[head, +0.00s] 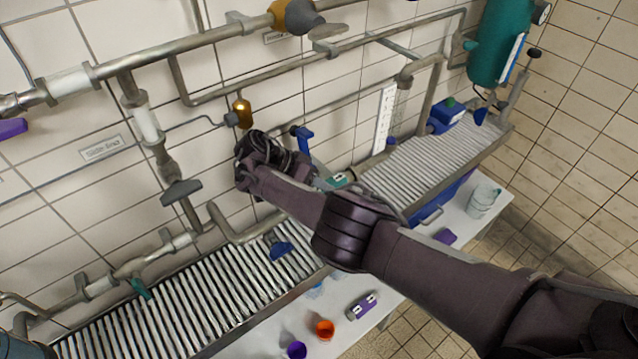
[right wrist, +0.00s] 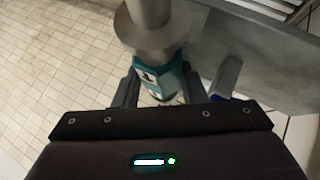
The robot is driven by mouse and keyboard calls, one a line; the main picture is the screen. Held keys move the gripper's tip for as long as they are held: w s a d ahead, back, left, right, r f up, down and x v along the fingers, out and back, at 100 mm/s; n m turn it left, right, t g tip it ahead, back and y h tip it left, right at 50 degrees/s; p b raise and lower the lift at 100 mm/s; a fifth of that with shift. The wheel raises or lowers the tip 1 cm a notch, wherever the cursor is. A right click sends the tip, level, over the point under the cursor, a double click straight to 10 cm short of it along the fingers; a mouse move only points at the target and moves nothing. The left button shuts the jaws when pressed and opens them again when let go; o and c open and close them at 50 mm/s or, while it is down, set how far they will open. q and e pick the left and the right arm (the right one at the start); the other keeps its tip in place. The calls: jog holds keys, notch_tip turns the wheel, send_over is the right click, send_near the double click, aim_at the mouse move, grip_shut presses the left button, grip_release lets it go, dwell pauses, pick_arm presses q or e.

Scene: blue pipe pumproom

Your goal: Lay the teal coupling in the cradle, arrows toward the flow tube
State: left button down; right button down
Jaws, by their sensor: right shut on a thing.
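The teal coupling (right wrist: 150,78) is between the two fingers of my right gripper (right wrist: 160,88), which is shut on it. A white label with a black arrow faces the wrist camera. A grey flanged cylinder rises just beyond the coupling in that view; I cannot tell whether they are joined. In the head view the teal coupling (head: 340,181) shows with its white label just above my right forearm, over the grating. My forearm hides most of the gripper there. My left gripper is not in view.
A slatted grating (head: 215,295) runs below the wall pipes. A purple labelled coupling (head: 362,306), an orange cup (head: 324,329) and a purple cup (head: 297,350) are on the white bench. A pale bucket (head: 484,201) stands at right. A blue handle (head: 303,138) stands behind my arm.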

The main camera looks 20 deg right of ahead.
jog(key=c, duration=0.8)
grip_release()
jog(key=shift+d, duration=0.15)
